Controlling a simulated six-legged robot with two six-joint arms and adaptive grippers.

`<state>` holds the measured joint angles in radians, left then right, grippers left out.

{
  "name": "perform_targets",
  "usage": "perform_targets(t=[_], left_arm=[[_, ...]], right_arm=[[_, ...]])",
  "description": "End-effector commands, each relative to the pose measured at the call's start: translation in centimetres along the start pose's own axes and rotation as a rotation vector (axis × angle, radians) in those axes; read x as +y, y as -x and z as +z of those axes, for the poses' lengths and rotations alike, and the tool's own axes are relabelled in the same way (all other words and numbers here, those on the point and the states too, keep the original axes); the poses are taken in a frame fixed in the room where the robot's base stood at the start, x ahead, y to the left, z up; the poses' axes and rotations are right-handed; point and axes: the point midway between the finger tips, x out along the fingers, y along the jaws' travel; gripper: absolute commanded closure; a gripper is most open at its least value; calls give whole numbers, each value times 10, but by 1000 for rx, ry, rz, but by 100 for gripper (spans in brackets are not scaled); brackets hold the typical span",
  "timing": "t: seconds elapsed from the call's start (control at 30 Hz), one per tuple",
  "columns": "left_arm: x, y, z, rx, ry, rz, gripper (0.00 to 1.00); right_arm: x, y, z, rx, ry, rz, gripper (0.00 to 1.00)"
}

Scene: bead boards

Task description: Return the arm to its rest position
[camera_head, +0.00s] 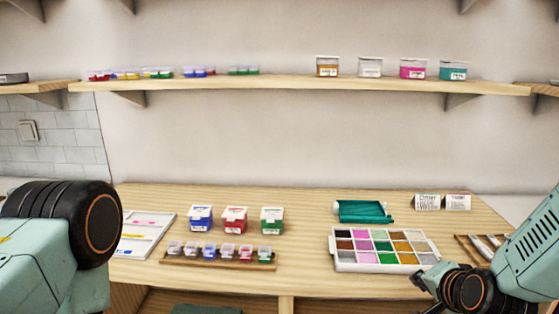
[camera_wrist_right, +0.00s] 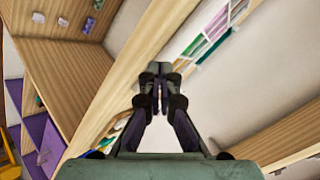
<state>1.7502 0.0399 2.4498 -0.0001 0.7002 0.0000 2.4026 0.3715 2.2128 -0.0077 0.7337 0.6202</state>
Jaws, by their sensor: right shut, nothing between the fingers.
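My right arm (camera_head: 530,240) comes in from the right edge in the head view. Its dark wrist and gripper (camera_head: 428,280) are low at the lower right, in front of the bead tray's near right corner. The right wrist view shows the right gripper (camera_wrist_right: 160,72) with its fingertips together and nothing between them. Part of my left arm (camera_head: 40,265) fills the lower left of the head view. Its gripper is out of the picture.
The wooden table (camera_head: 310,215) holds a tray of coloured beads (camera_head: 346,267), a teal cloth-like item (camera_head: 362,211), three lidded boxes (camera_head: 234,219), a rack of small jars (camera_head: 220,263) and a white board (camera_head: 160,225). A wall shelf (camera_head: 290,86) carries more containers.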

Motion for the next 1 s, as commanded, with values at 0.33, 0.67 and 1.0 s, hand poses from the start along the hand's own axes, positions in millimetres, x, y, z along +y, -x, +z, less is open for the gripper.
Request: perform_targets(t=[0.33, 0.67, 1.0], left_arm=[[0, -10, 0, -1, 0, 0, 60], [0, -18, 0, -1, 0, 0, 60], [0, -19, 0, -1, 0, 0, 60]], right_arm=[[163, 37, 161, -424, 688, 253, 100], [287, 118, 260, -794, 882, 410, 100], [307, 132, 274, -849, 886, 437, 100]])
